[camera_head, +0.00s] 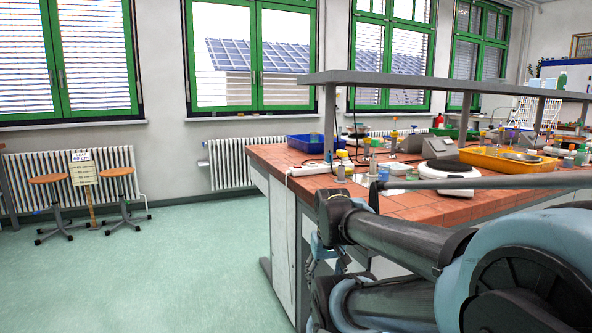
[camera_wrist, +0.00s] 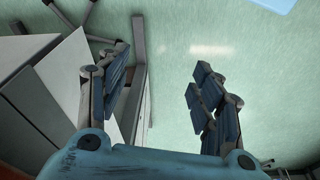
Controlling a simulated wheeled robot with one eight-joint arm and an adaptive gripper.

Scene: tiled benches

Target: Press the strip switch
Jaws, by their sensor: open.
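A white power strip (camera_head: 310,169) with a small reddish spot at its left end lies near the left corner of the tiled bench top (camera_head: 410,205). The red spot may be its switch, but it is too small to tell. In the wrist view my gripper (camera_wrist: 163,95) is open and empty, its fingers wide apart above the green floor. In the head view my arm hangs in front of the bench's near side, below the level of the top. My gripper is apart from the strip, which I do not see in the wrist view.
A blue tray (camera_head: 309,144), a round white hotplate (camera_head: 448,169) and a yellow tray (camera_head: 508,161) stand on the bench. A grey shelf (camera_head: 450,81) runs above it. Two stools (camera_head: 118,172) stand by the radiator, with free floor (camera_head: 170,265) left of the bench.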

